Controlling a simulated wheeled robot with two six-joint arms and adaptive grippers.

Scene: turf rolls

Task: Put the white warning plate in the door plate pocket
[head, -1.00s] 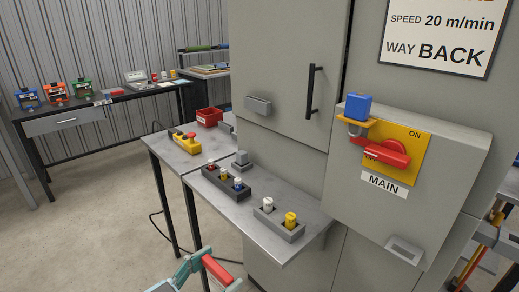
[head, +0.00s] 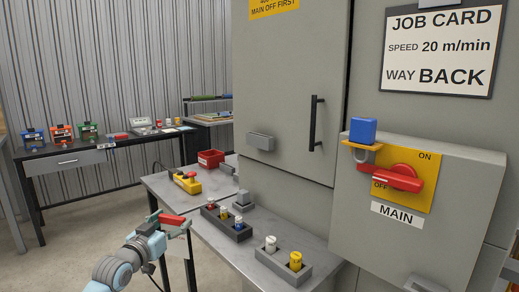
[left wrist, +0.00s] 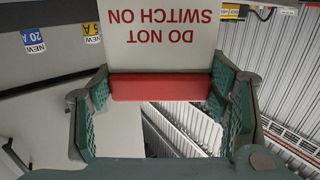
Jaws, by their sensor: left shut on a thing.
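The white warning plate (left wrist: 160,35) shows in the left wrist view, its red text "DO NOT SWITCH ON" upside down. Its red grip bar (left wrist: 160,87) lies between the green finger pads of my left gripper (left wrist: 160,98), which is shut on it. In the head view my left gripper (head: 163,224) holds the red bar (head: 172,219) up at lower left, in front of the bench. The plate is small and partly hidden there. A small grey pocket (head: 260,141) is fixed low on the cabinet door (head: 285,70), up and right of my gripper and apart from it. My right gripper is out of view.
A metal bench (head: 215,240) carries a yellow control box (head: 187,182), a red bin (head: 210,158) and fuse holders (head: 228,222). The black door handle (head: 315,123) and the protruding MAIN switch box (head: 420,230) stand right of the pocket. Open floor lies at left.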

